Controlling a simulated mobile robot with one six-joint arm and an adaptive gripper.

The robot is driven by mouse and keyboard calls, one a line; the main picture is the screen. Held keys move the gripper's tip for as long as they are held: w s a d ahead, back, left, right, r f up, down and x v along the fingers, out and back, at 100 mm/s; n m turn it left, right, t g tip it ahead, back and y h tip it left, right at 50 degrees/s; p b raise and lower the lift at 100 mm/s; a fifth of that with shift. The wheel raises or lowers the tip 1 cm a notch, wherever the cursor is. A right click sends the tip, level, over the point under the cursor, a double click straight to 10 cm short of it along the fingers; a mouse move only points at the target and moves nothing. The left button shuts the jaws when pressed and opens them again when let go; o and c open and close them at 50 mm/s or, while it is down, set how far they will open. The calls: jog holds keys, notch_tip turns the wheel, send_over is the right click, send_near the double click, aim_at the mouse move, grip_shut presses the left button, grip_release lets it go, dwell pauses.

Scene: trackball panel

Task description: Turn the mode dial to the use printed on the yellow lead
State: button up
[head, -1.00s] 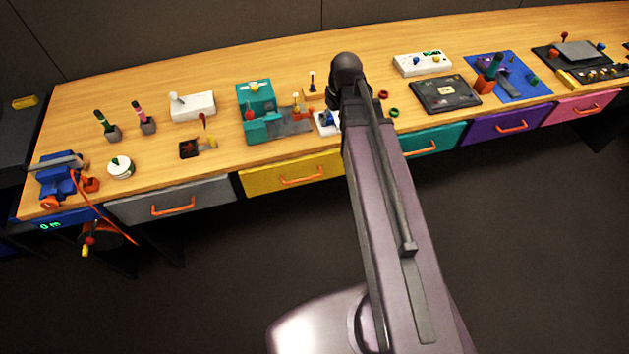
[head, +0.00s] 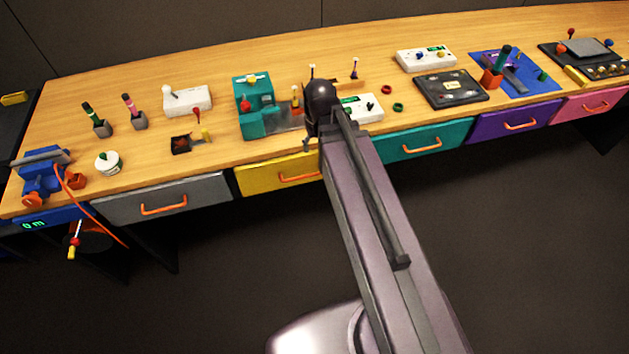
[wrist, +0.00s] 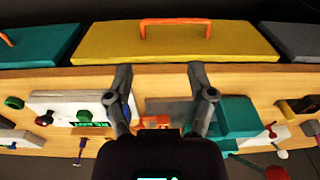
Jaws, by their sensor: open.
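My gripper (wrist: 158,74) is open and empty, its two fingers apart over the bench's front strip in the wrist view. In the head view my arm hides most of it. A white panel with a green display (wrist: 95,124) lies left of the fingers; it also shows right of my arm in the head view (head: 372,114), with a dark knob. Another white box (head: 426,59) at the back right has a blue knob, a yellow knob and a green display. I cannot tell which knob is the mode dial. I cannot make out a yellow lead or any printed word.
The teal machine (head: 252,113) stands close beside my gripper. The yellow drawer (wrist: 180,42) with an orange handle is below the bench edge. Red and green rings (head: 398,107) and a black panel (head: 450,90) are to the right.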

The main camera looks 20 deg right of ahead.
notch_tip(320, 180, down, 13)
jog(key=s+a+b, duration=0.1)
jog(key=b, duration=1.1)
jog(key=shift+s+m, duration=0.3)
jog(key=shift+s, duration=0.1)
jog(key=shift+r, duration=0.1)
notch_tip(320, 180, up, 14)
jog(key=s+p, duration=0.1)
jog(key=p, duration=1.3)
jog(key=shift+s+r+g, duration=0.25)
jog(key=shift+g, duration=0.15)
